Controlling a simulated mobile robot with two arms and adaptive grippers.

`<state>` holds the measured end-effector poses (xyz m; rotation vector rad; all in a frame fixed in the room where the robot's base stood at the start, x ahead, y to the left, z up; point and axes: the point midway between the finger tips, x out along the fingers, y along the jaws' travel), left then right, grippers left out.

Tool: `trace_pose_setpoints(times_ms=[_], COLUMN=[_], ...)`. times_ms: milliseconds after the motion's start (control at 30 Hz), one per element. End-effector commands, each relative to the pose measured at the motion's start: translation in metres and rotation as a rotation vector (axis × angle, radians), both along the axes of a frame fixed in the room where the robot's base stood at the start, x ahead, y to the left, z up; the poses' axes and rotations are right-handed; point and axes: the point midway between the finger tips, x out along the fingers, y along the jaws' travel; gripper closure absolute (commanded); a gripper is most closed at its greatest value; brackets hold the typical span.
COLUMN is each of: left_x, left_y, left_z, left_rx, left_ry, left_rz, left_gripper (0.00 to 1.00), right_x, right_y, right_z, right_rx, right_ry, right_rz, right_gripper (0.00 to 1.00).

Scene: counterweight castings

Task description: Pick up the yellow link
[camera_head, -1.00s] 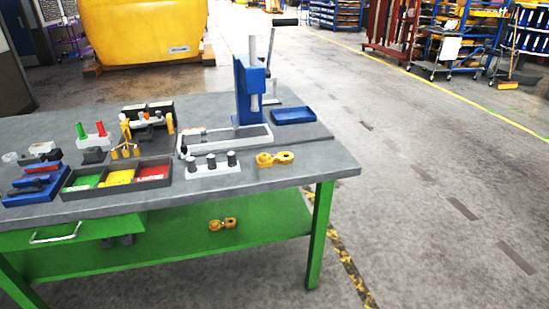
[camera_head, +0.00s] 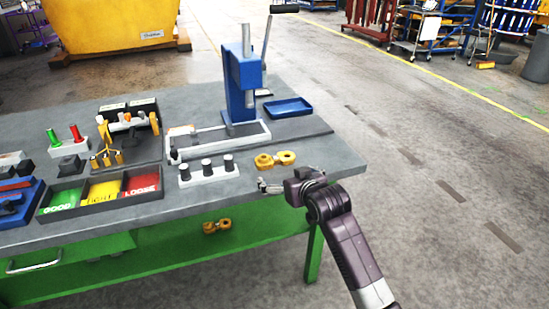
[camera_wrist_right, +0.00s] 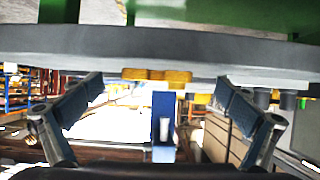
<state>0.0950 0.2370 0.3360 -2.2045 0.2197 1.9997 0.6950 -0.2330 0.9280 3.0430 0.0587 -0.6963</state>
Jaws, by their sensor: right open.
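A yellow link (camera_head: 275,159) with two round ends lies flat on the grey bench top near its right front corner. A second yellow link (camera_head: 217,227) lies lower down, on the green shelf under the bench. My right gripper (camera_head: 262,186) is at the bench's front edge, just in front of the upper link, open and empty. In the right wrist view, which looks upside down, that link (camera_wrist_right: 157,76) shows beyond and between the spread fingers (camera_wrist_right: 160,92), apart from them. My left gripper is not in view.
A white block with dark pegs (camera_head: 208,171) stands left of the link. Behind are a blue press (camera_head: 241,85) and a blue tray (camera_head: 287,108). A GOOD/LOOSE sorting tray (camera_head: 152,196) is farther left. Floor right of the bench is clear.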

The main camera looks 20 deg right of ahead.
Motion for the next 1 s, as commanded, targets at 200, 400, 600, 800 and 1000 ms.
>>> trace_pose_setpoints(times_ms=[200,400,600,800,1000], left_x=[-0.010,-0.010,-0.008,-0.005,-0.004], left_y=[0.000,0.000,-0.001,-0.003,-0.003], left_z=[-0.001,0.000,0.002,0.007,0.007], left_rx=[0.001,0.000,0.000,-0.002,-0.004], left_ry=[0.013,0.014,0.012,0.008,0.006], left_rz=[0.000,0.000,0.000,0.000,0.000], left_gripper=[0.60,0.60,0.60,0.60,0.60], right_x=[0.024,0.041,0.051,0.072,0.090], right_y=[-0.004,-0.004,-0.003,-0.001,-0.001], right_z=[0.022,0.016,0.013,0.005,-0.003], right_rx=[0.011,0.012,0.011,0.012,0.011], right_ry=[-0.054,-0.056,-0.057,-0.055,-0.056], right_rz=[-0.006,-0.007,-0.006,-0.006,-0.007], right_gripper=[0.00,0.00,0.00,0.00,0.00])
